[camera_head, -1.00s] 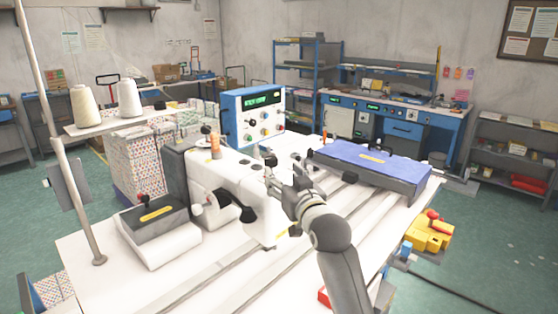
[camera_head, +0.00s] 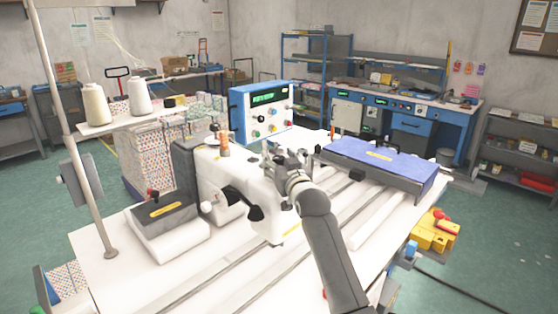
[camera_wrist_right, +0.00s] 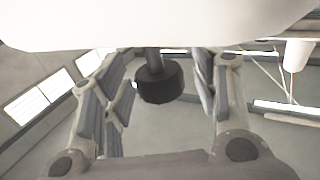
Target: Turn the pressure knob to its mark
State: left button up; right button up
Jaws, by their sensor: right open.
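My right gripper (camera_head: 273,157) is at the head of the white sewing machine (camera_head: 235,177), its arm coming in from the lower right. In the right wrist view its two fingers (camera_wrist_right: 160,75) stand open, one on each side of a black round knob (camera_wrist_right: 160,86) on a dark stem. Space shows between the knob and both fingers. The white machine body (camera_wrist_right: 150,22) fills the top of that view. I cannot make out a mark on the knob. In the head view the gripper hides the knob. My left gripper is not in view.
A blue control box (camera_head: 262,115) with a green display and several knobs stands behind the machine. A blue-topped case (camera_head: 380,160) lies to the right on the white table (camera_head: 215,270). Thread cones (camera_head: 140,97) stand on a shelf at the left.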

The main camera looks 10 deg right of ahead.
jog(key=c, duration=1.1)
jog(key=shift+o, duration=0.2)
jog(key=shift+n+y, duration=0.4)
jog(key=shift+y, duration=0.3)
jog(key=shift+n+g+y, duration=0.3)
jog(key=shift+n+y, duration=0.2)
jog(key=shift+y, duration=0.2)
jog(key=o, duration=1.1)
jog(key=shift+c, duration=0.2)
jog(key=shift+s, duration=0.1)
